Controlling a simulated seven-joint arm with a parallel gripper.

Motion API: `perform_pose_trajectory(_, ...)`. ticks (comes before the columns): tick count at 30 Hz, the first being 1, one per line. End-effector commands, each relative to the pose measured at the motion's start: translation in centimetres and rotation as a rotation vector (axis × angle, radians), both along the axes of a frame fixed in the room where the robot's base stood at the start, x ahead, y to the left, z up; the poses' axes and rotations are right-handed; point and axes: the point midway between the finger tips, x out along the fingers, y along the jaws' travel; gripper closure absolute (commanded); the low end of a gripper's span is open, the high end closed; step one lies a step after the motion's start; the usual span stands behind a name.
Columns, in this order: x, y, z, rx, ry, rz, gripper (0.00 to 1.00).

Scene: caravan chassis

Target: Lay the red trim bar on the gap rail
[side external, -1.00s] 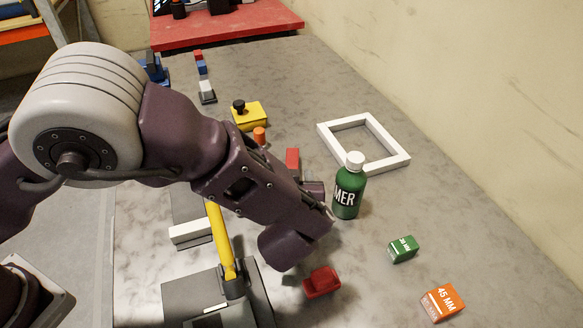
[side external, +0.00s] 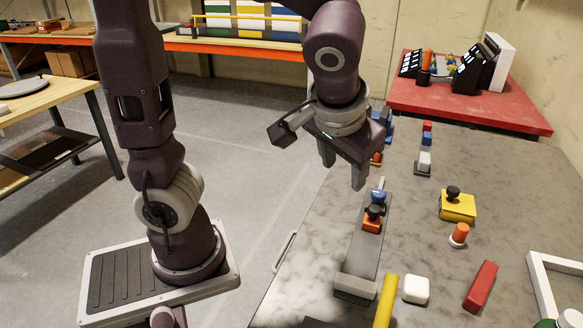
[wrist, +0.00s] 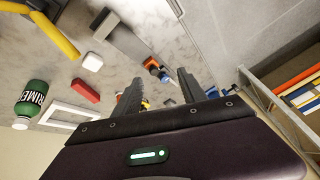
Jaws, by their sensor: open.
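The red trim bar (side external: 480,287) lies flat on the grey table, right of the white rounded block. It also shows in the wrist view (wrist: 85,91). A long grey rail (side external: 367,258) with a pale end block lies left of it; I cannot tell for sure that this is the gap rail. Orange and blue pieces (side external: 373,213) sit on its far part. My gripper (side external: 343,172) is open and empty, raised near the rail's far end, well away from the red bar. Its two fingers also show in the wrist view (wrist: 159,77).
A white rounded block (side external: 416,289) and a yellow bar (side external: 386,302) lie near the rail. An orange cylinder (side external: 459,235) and a yellow block with a black knob (side external: 457,205) stand beyond the red bar. A white frame (side external: 547,290) and a green bottle (wrist: 32,97) are beside it.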

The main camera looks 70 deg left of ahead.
Motion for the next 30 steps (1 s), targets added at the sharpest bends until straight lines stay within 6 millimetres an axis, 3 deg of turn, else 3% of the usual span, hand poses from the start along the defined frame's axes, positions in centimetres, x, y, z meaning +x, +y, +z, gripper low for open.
perform_pose_trajectory(1, -3.0, 1.3, 1.3, -0.063, 0.006, -0.034, 0.51)
perform_pose_trajectory(3, -6.6, 1.8, 2.1, -0.129, 0.005, -0.124, 0.51)
perform_pose_trajectory(6, -9.9, 1.3, 2.5, -0.177, -0.042, -0.239, 0.51)
perform_pose_trajectory(12, -11.9, 0.3, 2.5, -0.188, -0.101, -0.346, 0.47)
perform_pose_trajectory(24, -11.4, 0.2, 2.9, -0.195, -0.098, -0.347, 0.47)
perform_pose_trajectory(26, -9.9, 0.0, 3.6, -0.218, -0.086, -0.332, 0.47)
perform_pose_trajectory(29, -4.4, -1.1, 5.0, -0.276, -0.056, -0.268, 0.47)
perform_pose_trajectory(30, -1.5, -1.9, 5.2, -0.297, -0.041, -0.233, 0.47)
